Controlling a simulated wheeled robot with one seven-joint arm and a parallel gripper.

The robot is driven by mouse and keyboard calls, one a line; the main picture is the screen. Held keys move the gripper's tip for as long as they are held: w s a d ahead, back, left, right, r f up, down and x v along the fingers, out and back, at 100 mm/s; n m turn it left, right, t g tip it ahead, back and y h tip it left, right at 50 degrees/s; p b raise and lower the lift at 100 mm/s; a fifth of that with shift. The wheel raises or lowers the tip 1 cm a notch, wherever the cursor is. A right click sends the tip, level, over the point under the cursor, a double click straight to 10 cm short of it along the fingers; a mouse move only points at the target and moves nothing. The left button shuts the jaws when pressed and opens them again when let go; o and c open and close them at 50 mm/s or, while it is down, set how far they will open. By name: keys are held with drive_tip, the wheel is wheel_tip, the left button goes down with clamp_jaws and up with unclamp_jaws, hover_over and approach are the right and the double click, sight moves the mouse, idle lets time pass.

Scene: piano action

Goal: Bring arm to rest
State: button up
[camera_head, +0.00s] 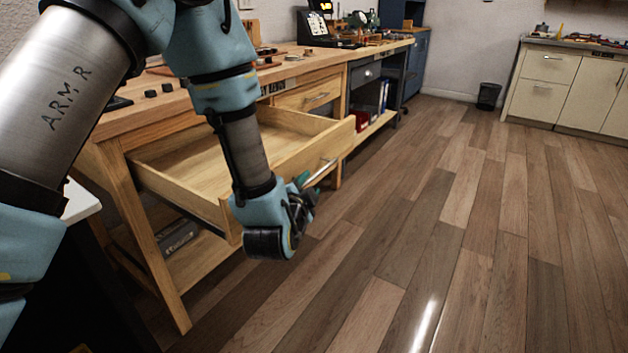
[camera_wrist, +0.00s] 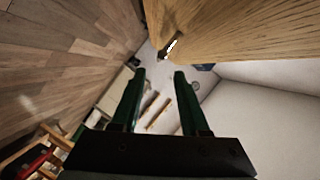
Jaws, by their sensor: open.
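My arm reaches from the upper left of the head view, in front of the wooden workbench (camera_head: 130,112). My gripper (camera_head: 308,190) is at the front of an open drawer (camera_head: 290,160), close to its metal handle (camera_head: 320,173). In the wrist view my gripper (camera_wrist: 160,75) shows two dark green fingers apart, with nothing between them. The drawer front (camera_wrist: 250,35) fills the upper right of the wrist view, with the handle (camera_wrist: 168,48) just beyond the fingertips. I cannot tell whether the gripper touches the handle. The part of the drawer behind my forearm is hidden.
A second drawer (camera_head: 310,95) beside the open one is shut. Small tools and a dark device (camera_head: 316,28) stand on the bench top. A black bin (camera_head: 488,96) and cream cabinets (camera_head: 560,85) stand at the back. The wooden floor (camera_head: 450,240) to the right is clear.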

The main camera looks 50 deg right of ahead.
drive_tip(key=shift+v, duration=0.8)
